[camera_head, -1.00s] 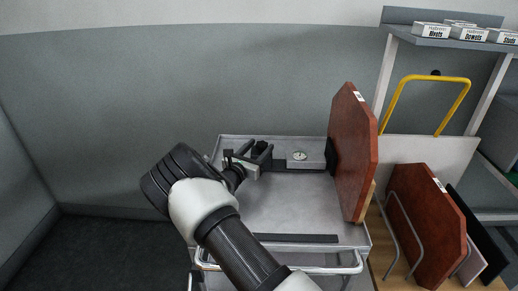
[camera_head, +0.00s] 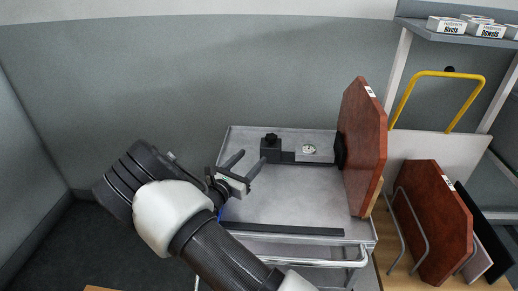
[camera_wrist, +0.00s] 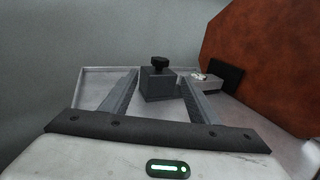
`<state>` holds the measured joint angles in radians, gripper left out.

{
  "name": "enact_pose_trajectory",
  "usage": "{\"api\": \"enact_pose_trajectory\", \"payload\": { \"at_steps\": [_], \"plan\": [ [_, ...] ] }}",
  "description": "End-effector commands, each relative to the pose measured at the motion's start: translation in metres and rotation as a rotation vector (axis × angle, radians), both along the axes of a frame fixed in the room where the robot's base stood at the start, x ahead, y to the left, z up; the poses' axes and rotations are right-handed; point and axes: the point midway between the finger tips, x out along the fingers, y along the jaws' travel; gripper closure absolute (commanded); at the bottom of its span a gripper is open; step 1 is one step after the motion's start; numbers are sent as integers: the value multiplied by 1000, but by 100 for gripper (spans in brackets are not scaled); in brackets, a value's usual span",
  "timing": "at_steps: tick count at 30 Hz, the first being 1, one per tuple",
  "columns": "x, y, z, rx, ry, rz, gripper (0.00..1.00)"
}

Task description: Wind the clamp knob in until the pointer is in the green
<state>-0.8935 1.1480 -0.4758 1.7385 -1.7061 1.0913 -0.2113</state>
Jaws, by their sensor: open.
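The clamp knob (camera_head: 271,137) is a small black knob on a dark block (camera_head: 270,152) at the back of the grey metal cart top. In the wrist view the knob (camera_wrist: 160,62) stands on its block (camera_wrist: 157,84), seen between my fingers. A round gauge dial (camera_head: 309,149) with some green sits to its right; its pointer is too small to read. A black pad (camera_head: 340,150) at the right touches or nearly touches the upright reddish-brown panel (camera_head: 361,140). My gripper (camera_head: 246,161) is open and empty, in front of and left of the knob, apart from it.
The cart top (camera_head: 285,205) is mostly bare, with a dark strip (camera_head: 283,230) along its front edge. Another brown panel (camera_head: 433,225) stands in a rack at right. A yellow handle (camera_head: 450,74) and a shelf with boxes (camera_head: 447,26) are behind.

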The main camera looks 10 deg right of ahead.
Motion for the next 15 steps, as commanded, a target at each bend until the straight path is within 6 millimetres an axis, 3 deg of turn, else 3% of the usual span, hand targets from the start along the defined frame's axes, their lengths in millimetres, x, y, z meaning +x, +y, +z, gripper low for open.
{"api": "enact_pose_trajectory", "payload": {
  "at_steps": [6, 15],
  "plan": [
    [-27, 20, 0, -1, 2, 1, 45],
    [-34, 25, 0, -1, 1, 0, 45]
  ]
}}
